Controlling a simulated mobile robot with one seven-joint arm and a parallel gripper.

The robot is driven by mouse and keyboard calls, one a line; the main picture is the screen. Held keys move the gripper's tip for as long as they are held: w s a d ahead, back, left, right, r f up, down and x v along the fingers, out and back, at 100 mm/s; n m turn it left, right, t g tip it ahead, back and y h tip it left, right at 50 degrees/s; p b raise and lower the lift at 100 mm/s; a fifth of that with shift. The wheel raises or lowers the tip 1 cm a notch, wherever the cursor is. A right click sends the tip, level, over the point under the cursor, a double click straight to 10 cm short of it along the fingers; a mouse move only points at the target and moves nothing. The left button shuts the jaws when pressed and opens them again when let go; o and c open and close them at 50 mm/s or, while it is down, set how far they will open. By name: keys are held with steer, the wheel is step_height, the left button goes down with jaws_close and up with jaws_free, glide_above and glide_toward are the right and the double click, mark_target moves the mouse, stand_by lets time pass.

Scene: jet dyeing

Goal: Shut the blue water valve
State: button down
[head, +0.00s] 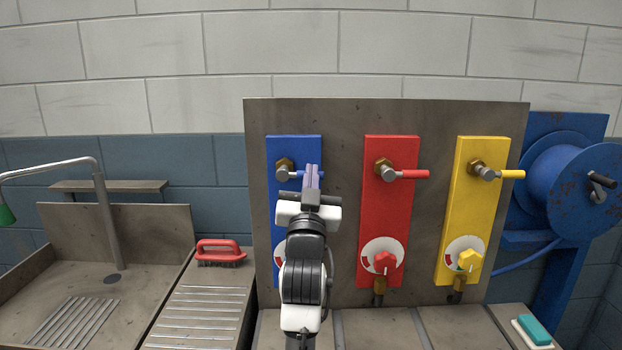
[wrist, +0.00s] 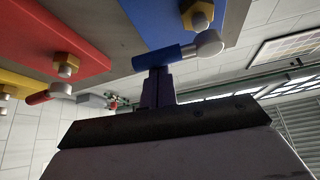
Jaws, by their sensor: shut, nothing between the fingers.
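The blue panel (head: 307,147) is mounted upright at the left of a grey backboard. Its valve has a brass nut (head: 284,164), also in the wrist view (wrist: 198,15), and a lever with a blue sleeve (wrist: 166,58). The lever lies sideways, pointing right in the head view. My gripper (head: 312,170) is in front of the blue panel by the lever's free end. In the wrist view my gripper (wrist: 157,72) is shut and empty, its fingertips right at the sleeve; I cannot tell whether they touch. My arm hides most of the blue panel's lower dial (head: 279,252).
The red panel (head: 376,220) and yellow panel (head: 457,215) stand to the right, each with a sideways lever and a dial. A blue hose reel (head: 560,185) is at far right. A sink (head: 60,290) and red brush (head: 219,252) are left.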

steer(key=shift+f, duration=0.15)
steer(key=a+f+m+g+h+b, duration=0.2)
steer(key=m+b, duration=0.4)
steer(key=m, duration=0.4)
steer(key=a+f+m+g+h+b, duration=0.2)
steer(key=m+g+h+b, duration=0.3)
steer(key=m, duration=0.5)
steer(key=shift+a+f+g+h+b, duration=0.35)
steer(key=shift+f+b, duration=0.25)
steer(key=shift+f, duration=0.3)
